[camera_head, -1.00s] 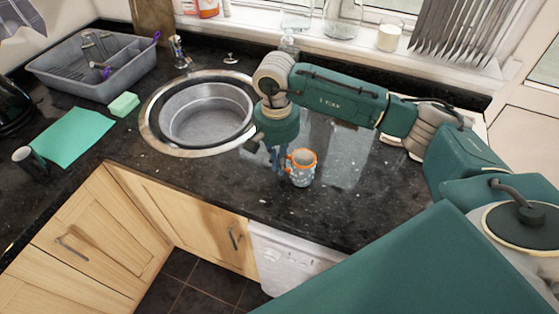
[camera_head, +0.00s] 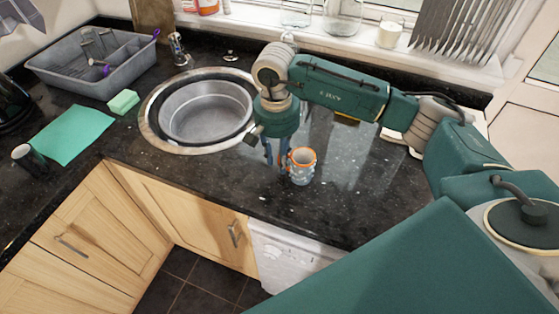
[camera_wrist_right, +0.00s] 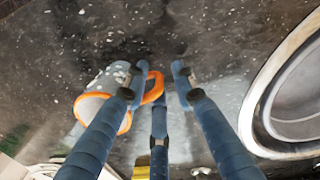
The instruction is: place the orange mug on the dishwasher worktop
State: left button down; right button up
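The orange mug (camera_head: 302,168), pale and patterned with an orange rim and handle, stands upright on the dark speckled worktop (camera_head: 345,215) above the white dishwasher (camera_head: 285,258). My right gripper (camera_head: 276,158) points down just left of the mug, on its handle side. In the right wrist view the mug (camera_wrist_right: 103,106) shows its orange handle between the spread fingers of the gripper (camera_wrist_right: 157,86). The fingers look open, with gaps around the handle. Whether one touches the handle is unclear. My left gripper is out of view.
A round sink (camera_head: 205,112) lies left of the gripper, with a grey dish rack (camera_head: 95,68) beyond. A green sponge (camera_head: 123,101), a teal cloth (camera_head: 70,135) and a dark mug (camera_head: 27,158) are at the left. The worktop right of the orange mug is clear.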

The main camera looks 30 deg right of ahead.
notch_tip(320, 180, up, 10)
jog(key=b, duration=0.2)
jog(key=shift+w+a+f+b, duration=0.15)
jog(key=shift+b, duration=0.2)
jog(key=shift+r, duration=0.5)
